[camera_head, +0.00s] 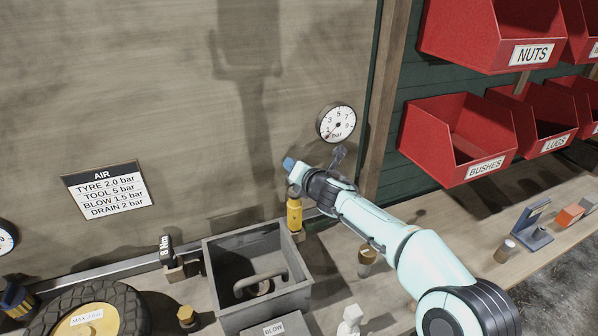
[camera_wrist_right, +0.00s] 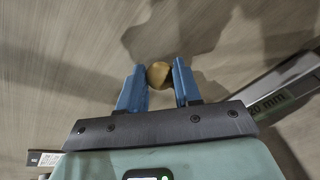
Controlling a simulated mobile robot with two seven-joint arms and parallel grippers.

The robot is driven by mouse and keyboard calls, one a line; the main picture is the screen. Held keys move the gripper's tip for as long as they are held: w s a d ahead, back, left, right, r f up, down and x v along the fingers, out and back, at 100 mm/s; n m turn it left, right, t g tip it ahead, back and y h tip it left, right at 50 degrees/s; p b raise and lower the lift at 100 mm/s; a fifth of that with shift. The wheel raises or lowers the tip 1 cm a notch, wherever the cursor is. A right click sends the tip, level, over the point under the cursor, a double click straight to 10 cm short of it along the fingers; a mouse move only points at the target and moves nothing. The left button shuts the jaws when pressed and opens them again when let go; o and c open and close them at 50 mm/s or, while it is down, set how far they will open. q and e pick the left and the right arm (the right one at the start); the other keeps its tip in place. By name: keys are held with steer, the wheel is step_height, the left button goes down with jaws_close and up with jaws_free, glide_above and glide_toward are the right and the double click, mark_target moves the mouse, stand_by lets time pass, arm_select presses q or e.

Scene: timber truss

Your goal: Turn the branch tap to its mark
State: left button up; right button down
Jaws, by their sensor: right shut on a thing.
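My right arm reaches in from the lower right to the back wall. My right gripper (camera_head: 289,163) has blue fingers at the wall, left of and below the dial gauge (camera_head: 336,122). In the right wrist view, the fingers (camera_wrist_right: 160,80) are shut on a rounded brass piece (camera_wrist_right: 158,75), which looks like the branch tap's knob. The gripper hides the tap in the head view. A yellow cylinder (camera_head: 294,215) stands just below the gripper. I cannot make out the tap's mark. The gauge needle points to the low end, lower left. My left gripper is not in view.
An AIR sign (camera_head: 107,190) lists bar values, including tyre 2.0 and tool 5. A grey open box (camera_head: 222,262) with a handle-like part inside stands below the gripper. A tyre (camera_head: 125,305) lies at lower left. Red bins (camera_head: 440,150) hang at right.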

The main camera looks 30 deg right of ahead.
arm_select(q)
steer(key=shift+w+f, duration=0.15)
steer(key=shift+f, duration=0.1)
arm_select(e)
steer(key=shift+a+n, duration=0.3)
steer(key=shift+a, duration=0.05)
steer(key=shift+f, duration=0.1)
steer(key=c, duration=0.8)
jaws_free()
arm_select(q)
steer(key=shift+b, duration=0.3)
arm_select(e)
steer(key=shift+s, duration=0.35)
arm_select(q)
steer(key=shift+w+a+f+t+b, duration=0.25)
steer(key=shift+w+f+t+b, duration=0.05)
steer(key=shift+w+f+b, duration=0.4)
arm_select(e)
steer(key=v, duration=1.2)
steer(key=shift+s+a+r, duration=0.2)
steer(key=shift+s+r, duration=0.1)
steer(key=shift+s, duration=0.05)
